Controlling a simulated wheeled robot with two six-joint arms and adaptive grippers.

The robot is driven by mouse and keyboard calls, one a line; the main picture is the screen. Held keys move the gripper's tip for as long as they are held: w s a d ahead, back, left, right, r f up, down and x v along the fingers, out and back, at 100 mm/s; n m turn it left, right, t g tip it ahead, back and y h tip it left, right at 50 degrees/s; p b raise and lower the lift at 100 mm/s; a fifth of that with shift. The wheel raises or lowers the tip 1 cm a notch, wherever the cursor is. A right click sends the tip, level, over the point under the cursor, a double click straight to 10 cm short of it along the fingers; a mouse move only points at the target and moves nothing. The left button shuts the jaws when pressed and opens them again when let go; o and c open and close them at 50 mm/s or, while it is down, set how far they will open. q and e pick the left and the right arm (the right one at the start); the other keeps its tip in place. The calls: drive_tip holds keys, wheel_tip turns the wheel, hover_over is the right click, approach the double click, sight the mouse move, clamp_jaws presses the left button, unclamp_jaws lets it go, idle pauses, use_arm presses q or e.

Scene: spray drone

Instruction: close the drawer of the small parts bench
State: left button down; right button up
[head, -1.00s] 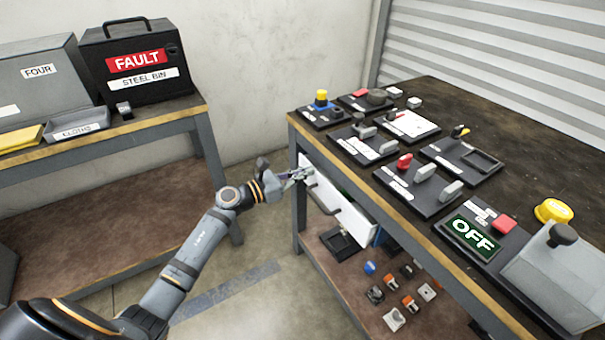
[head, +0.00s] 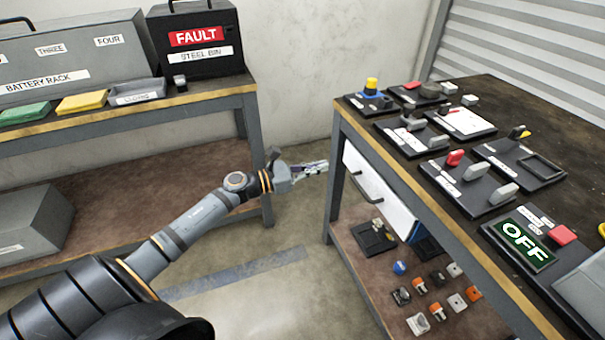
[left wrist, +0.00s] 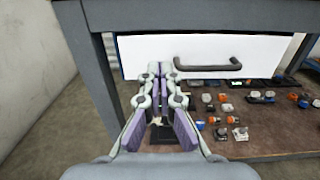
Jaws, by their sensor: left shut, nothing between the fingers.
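The small parts bench (head: 448,215) stands at right, with a white drawer front (head: 354,160) under its top. The front has a dark bar handle (head: 366,187). The front sits close under the bench edge with no interior showing; I cannot tell if it is fully flush. In the left wrist view the drawer front (left wrist: 265,50) and handle (left wrist: 208,66) show beyond my fingers. My left gripper (head: 322,166) is shut and empty, just in front of the drawer's left end; it also shows in the left wrist view (left wrist: 159,68). My right gripper is out of view.
The bench top holds several switch panels and an OFF sign (head: 524,243). Its lower shelf (head: 365,262) holds small loose parts. A second bench (head: 120,121) at left carries a battery rack (head: 75,60) and a steel bin (head: 198,45). Floor between the benches is clear.

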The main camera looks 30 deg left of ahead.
use_arm(q)
drive_tip(key=p+v, duration=0.1)
drive_tip(key=v, duration=0.3)
drive_tip(key=shift+s+r, duration=0.15)
drive_tip(key=shift+r, duration=0.05)
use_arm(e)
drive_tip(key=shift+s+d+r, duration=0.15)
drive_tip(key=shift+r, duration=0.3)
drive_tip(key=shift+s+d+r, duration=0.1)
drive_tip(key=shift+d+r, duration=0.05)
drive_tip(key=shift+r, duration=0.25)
